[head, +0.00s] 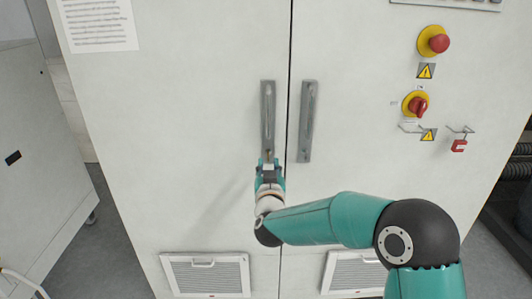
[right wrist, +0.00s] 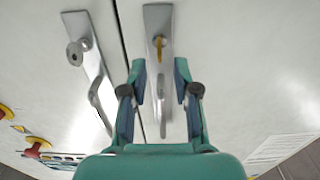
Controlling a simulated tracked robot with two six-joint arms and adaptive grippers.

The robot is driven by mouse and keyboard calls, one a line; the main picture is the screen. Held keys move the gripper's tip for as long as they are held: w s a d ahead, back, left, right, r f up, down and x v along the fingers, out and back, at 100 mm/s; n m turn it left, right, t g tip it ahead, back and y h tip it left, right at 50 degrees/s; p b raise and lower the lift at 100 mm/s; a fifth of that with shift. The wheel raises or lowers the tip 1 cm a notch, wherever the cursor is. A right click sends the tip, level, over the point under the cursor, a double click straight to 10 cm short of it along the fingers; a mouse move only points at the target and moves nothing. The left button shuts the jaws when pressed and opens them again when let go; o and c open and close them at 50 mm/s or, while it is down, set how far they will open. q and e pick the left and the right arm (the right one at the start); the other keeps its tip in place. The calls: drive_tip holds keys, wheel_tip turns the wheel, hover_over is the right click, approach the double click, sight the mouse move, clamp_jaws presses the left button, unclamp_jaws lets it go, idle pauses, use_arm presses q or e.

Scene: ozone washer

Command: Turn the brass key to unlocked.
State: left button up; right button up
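The brass key (right wrist: 159,44) sticks out of a lock near the end of a long metal handle plate (right wrist: 166,115) in the right wrist view. The same plate (head: 268,115) is on the left cabinet door in the head view, where the key is too small to make out clearly. My right gripper (right wrist: 160,70) is open, its fingers on either side of the plate close to the key, with nothing between them that I can see gripped. In the head view my right gripper (head: 268,165) is at the plate's lower end. My left gripper is not in view.
A second handle plate (head: 306,120) with a round lock is on the right door. A red emergency button (head: 439,43), a red rotary switch (head: 417,106) and a red padlock (head: 459,146) are at right. Vent grilles (head: 206,275) are low on the doors.

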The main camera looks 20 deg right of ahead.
drive_tip(key=shift+p+x, duration=0.55)
drive_tip(key=shift+x, duration=2.45)
